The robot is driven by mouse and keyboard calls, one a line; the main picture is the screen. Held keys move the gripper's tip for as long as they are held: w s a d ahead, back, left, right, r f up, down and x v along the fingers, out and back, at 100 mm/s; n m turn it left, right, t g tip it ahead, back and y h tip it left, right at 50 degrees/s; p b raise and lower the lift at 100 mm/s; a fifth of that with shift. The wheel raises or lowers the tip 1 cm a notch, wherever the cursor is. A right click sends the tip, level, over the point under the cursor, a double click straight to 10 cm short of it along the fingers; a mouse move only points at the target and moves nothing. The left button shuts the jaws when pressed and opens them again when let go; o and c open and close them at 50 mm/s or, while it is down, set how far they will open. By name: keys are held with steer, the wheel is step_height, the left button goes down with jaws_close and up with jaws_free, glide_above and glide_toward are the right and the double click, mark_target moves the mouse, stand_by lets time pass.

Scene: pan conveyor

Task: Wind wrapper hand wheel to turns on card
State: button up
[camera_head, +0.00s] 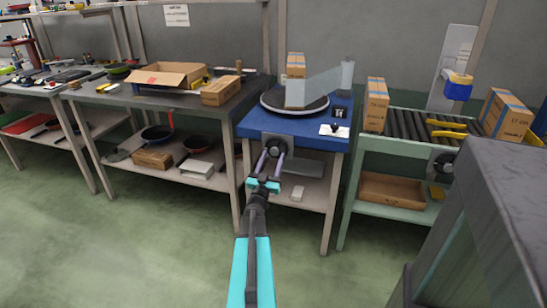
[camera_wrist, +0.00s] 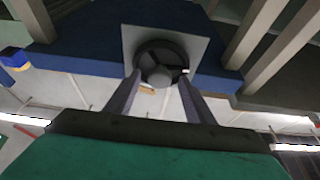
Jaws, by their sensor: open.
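The wrapper is a blue-topped bench (camera_head: 250,127) with a dark round turntable (camera_head: 268,108) and a grey upright. A dark hand wheel (camera_head: 277,145) is mounted on a grey plate on the bench's front edge. In the wrist view the wheel (camera_wrist: 160,50) faces me, with a round hub and a small pale mark at its right. My gripper (camera_head: 270,157) is open in front of the wheel. Its two fingers lie left and right of the hub in the wrist view; I cannot tell whether they touch it. A small dark card (camera_head: 340,112) has white marks, too small to read.
A white plate (camera_head: 334,131) with a black knob is at the bench's front right. A carton (camera_head: 296,65) stands on the wrapper. A roller conveyor (camera_head: 412,124) with cartons is at the right, and a dark grey block (camera_head: 500,200) stands nearer. The green floor at left is clear.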

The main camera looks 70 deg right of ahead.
steer(key=shift+d+r, duration=0.2)
steer(key=shift+d, duration=0.35)
steer(key=c, duration=1)
steer(key=shift+m+b, duration=0.35)
steer(key=shift+m, duration=0.05)
steer(key=shift+m+g, duration=0.4)
steer(key=shift+m, duration=0.1)
steer(key=shift+c, duration=0.3)
steer(key=o, duration=1.1)
steer(key=shift+c, duration=0.2)
